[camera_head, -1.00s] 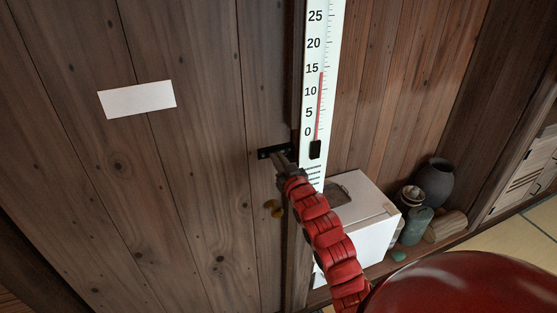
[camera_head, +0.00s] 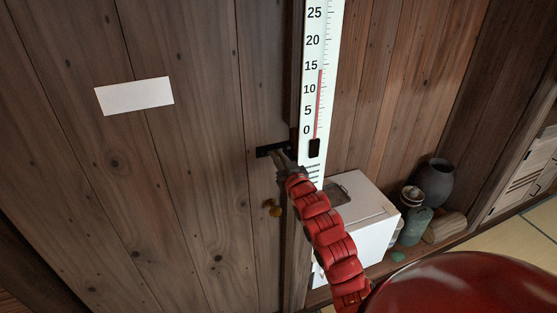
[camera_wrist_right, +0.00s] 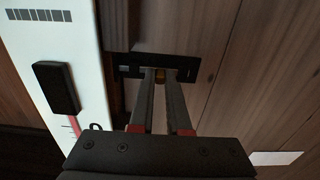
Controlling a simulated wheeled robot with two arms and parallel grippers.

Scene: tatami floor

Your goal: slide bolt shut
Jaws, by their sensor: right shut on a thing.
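The black slide bolt (camera_head: 270,150) is mounted on the wooden door (camera_head: 190,170) near its right edge, just left of the thermometer board. My left gripper is not in view.
A tall white thermometer board (camera_head: 325,70) stands right beside the bolt. A white box (camera_head: 355,225), a dark vase (camera_head: 436,183) and pots stand on a ledge at right. A blank paper (camera_head: 134,96) is on the door.

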